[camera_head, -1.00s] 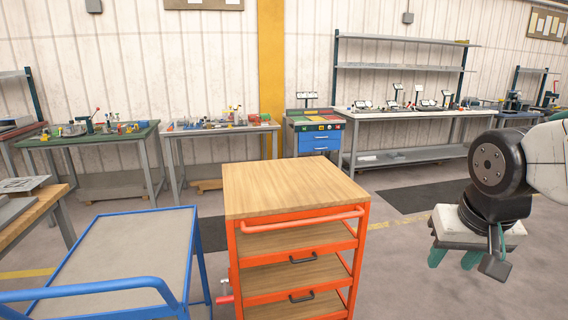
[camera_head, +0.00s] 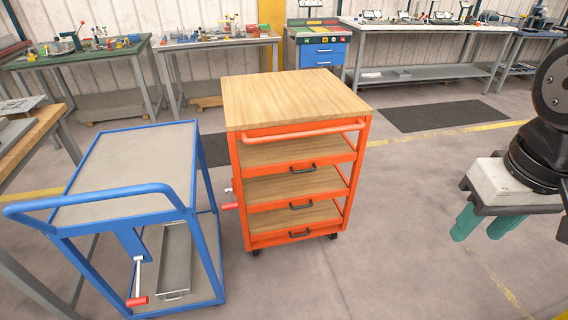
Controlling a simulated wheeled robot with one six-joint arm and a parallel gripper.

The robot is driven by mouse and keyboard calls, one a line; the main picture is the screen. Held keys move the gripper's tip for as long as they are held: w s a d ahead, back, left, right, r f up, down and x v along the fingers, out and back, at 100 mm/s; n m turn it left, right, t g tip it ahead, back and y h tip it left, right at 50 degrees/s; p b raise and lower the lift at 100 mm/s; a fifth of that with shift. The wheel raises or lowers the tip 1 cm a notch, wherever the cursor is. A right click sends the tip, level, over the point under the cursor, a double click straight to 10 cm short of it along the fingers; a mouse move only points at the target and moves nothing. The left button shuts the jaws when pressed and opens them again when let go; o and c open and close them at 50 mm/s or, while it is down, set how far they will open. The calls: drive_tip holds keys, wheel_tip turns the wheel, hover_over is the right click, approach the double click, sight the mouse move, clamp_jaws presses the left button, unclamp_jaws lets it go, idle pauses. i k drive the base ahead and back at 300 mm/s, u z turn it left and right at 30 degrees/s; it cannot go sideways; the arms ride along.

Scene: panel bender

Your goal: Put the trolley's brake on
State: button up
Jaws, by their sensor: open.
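An orange trolley (camera_head: 362,165) with a wooden top and drawers stands in the middle. A lever with a red grip (camera_head: 229,206) sticks out low on its left side. A blue trolley (camera_head: 178,213) with a grey top and a raised push handle stands to its left. A pale lever with a red end (camera_head: 137,300) hangs low inside the blue frame, beside a grey tray (camera_head: 174,262). I cannot tell from the picture whether either lever is set. My gripper (camera_head: 482,226) is at the right, open and empty, its teal fingers pointing down, well apart from both trolleys.
A wooden-topped bench (camera_head: 38,149) stands close at the far left. Workbenches with tools and a blue drawer cabinet (camera_head: 317,53) line the back wall. A dark mat (camera_head: 444,115) lies on the floor behind. The floor right of the orange trolley is clear.

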sight(231, 205)
drive_tip(key=u, duration=1.85)
drive_tip(key=i, duration=1.05)
drive_tip(key=z, duration=1.4)
